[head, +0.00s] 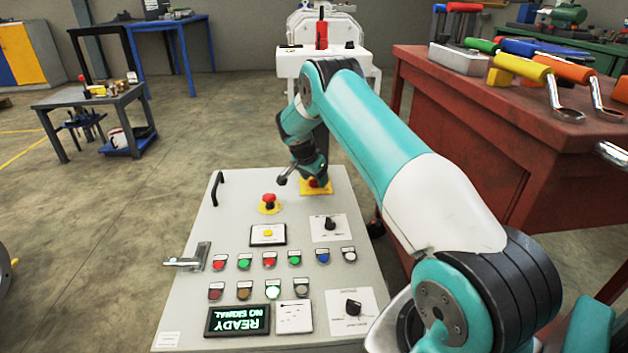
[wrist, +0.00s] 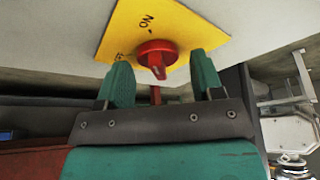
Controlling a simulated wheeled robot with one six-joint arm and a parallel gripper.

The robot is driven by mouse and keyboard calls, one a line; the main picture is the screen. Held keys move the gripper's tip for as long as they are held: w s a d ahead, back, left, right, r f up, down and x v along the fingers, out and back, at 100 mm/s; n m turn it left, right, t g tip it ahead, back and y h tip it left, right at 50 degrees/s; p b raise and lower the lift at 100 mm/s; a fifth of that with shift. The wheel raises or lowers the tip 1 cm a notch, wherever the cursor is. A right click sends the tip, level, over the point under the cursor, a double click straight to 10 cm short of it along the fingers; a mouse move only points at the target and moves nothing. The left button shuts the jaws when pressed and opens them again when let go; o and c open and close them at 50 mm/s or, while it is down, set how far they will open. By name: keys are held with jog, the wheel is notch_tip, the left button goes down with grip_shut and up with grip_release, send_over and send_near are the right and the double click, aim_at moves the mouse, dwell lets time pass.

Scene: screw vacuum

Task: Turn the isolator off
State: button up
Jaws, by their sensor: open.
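The isolator is a red rotary knob (wrist: 157,56) on a yellow plate (wrist: 178,18) in the wrist view. The plate carries a readable "ON" mark; another mark beside the knob is partly hidden. My gripper (wrist: 163,75) is open, with one green finger on each side of the knob and a gap on both sides. In the head view the yellow plate (head: 317,191) sits at the far right of the grey control panel (head: 225,215). My gripper (head: 313,178) is over it there and hides most of the knob.
A red emergency-stop button (head: 269,201) stands left of the isolator. A small black knob (head: 330,224) and rows of coloured buttons lie nearer on the panel. A black handle (head: 217,187) is at the panel's left edge. A red workbench (head: 470,130) with tools stands to the right.

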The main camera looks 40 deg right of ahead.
jog(key=shift+c, duration=0.2)
jog(key=c, duration=0.7)
jog(key=shift+c, duration=0.2)
jog(key=shift+r+n+p, duration=0.1)
jog(key=shift+n+p, duration=0.2)
jog(key=shift+p, duration=0.05)
jog(key=n+t+p, duration=0.1)
jog(key=n+p, duration=0.1)
jog(key=shift+r+n, duration=0.1)
jog(key=shift+n, duration=0.3)
jog(key=n+t+p, duration=0.1)
jog(key=n, duration=0.1)
jog(key=n+t+y+p, duration=0.1)
jog(key=n, duration=0.2)
jog(key=shift+y+p, duration=0.3)
jog(key=n, duration=0.2)
jog(key=n+y, duration=0.1)
jog(key=n, duration=0.2)
jog(key=shift+s+d+t+y+p, duration=0.1)
jog(key=shift+t+y+p, duration=0.2)
jog(key=shift+t+p, duration=0.1)
jog(key=shift+n+y, duration=0.9)
jog(key=shift+n, duration=1.4)
